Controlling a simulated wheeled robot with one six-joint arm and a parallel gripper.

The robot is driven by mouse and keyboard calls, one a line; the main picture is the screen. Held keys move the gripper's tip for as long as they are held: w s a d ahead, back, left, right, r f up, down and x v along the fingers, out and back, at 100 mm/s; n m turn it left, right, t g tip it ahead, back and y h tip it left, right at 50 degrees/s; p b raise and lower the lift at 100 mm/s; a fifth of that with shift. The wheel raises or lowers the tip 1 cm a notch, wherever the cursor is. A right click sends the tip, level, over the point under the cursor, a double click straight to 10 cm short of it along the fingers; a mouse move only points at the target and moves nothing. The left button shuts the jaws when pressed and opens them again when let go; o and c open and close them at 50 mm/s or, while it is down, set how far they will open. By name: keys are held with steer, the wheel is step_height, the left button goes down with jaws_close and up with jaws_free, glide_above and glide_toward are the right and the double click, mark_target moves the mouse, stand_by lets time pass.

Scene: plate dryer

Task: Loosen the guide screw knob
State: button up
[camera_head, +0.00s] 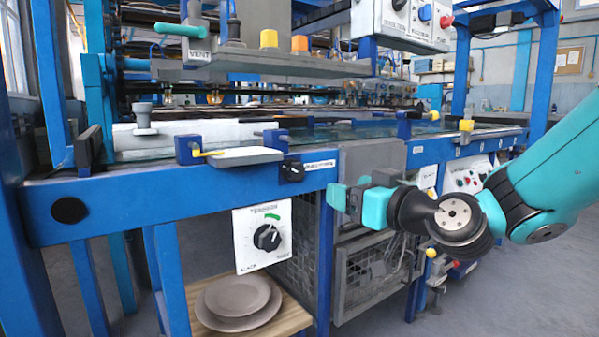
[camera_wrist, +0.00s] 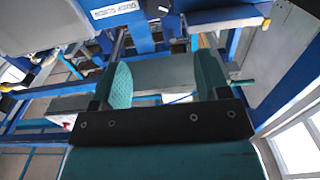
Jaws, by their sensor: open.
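A small black knob (camera_head: 291,171) sits on the blue front rail, left of a white label whose text I cannot read for certain; it may be the guide screw knob. A larger black dial (camera_head: 267,237) is on a white panel marked with tension wording below the rail. My gripper (camera_head: 356,200), with teal fingers, is in front of the rail, to the right of both knobs and apart from them. In the wrist view my gripper (camera_wrist: 163,82) is open, with nothing held between the fingers.
The blue rail (camera_head: 120,205) runs across the front. A white plate-like piece with a yellow lever (camera_head: 208,153) juts out near the small knob. Stacked plates (camera_head: 238,300) lie on a wooden shelf below. A wire-mesh box (camera_head: 370,270) is under my gripper.

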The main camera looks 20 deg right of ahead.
mark_target(298, 172)
steer(key=p+x, duration=1.2)
steer(key=x, duration=0.3)
steer(key=shift+w+r, duration=0.1)
steer(key=shift+w, duration=0.1)
steer(key=shift+w+p, duration=0.35)
steer(key=shift+w, duration=0.2)
steer(key=c, duration=0.9)
